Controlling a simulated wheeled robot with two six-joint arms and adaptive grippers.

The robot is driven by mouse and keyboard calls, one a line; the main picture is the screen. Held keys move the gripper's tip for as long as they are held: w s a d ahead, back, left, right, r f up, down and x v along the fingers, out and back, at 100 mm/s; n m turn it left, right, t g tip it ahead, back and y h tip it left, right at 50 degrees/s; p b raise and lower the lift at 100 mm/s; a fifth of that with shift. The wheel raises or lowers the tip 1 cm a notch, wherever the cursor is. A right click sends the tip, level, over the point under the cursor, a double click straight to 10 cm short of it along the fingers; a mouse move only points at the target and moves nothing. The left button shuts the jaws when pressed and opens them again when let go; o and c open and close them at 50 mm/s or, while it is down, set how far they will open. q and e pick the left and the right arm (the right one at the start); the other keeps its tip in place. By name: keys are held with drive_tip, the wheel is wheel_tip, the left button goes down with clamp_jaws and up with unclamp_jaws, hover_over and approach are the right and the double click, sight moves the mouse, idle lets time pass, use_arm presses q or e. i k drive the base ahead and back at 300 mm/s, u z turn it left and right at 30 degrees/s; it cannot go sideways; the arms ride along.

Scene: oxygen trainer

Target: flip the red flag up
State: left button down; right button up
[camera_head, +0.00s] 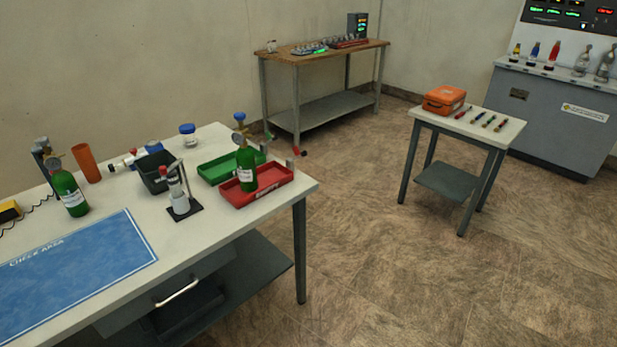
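A small red piece with a dark end (299,151) sticks out sideways beside a short grey post (290,164) at the right end of the near workbench (215,230), just behind the red tray. It may be the red flag, but it is too small to be sure. Neither of my grippers is in view.
The red tray (282,189) holds a green bottle (246,172); a green tray (213,171) lies behind it. Another green bottle (72,195) stands by a blue mat (75,265). A side table (510,130) with an orange case (444,99) stands right. Open floor (400,260) lies between.

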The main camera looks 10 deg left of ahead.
sight(296, 150)
drive_tip(key=z, duration=1.3)
drive_tip(key=i, duration=0.95)
drive_tip(key=u, duration=0.45)
drive_tip(key=i, duration=0.65)
drive_tip(key=u, duration=0.7)
